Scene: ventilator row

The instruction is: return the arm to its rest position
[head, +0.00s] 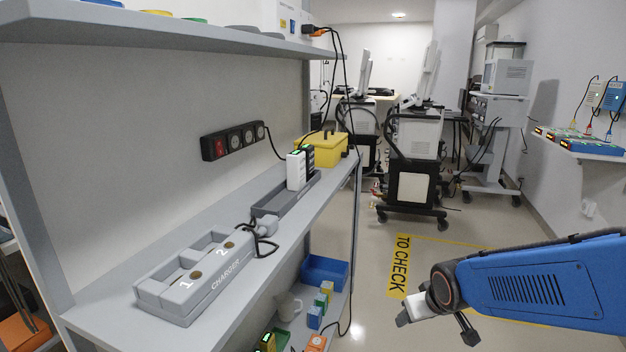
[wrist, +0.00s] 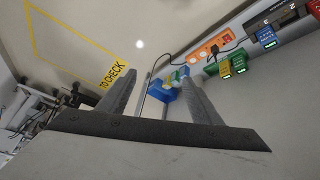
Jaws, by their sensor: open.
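My blue arm (head: 530,290) reaches in from the right edge of the head view, at the lower right. My gripper (head: 436,326) is at its left end, above the floor and to the right of the grey shelf unit. In the wrist view my gripper (wrist: 157,72) shows two dark fingers spread apart with nothing between them. The gripper is open, empty and apart from the shelf. The far end of the arm is cut off by the picture edge.
The shelf (head: 240,262) at left holds a grey charger (head: 196,275), a tray with battery packs (head: 298,168) and a yellow box (head: 322,148). Blue bin (head: 324,272) sits below. Wheeled ventilators (head: 414,150) stand behind. The taped "TO CHECK" floor area (head: 430,256) looks clear.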

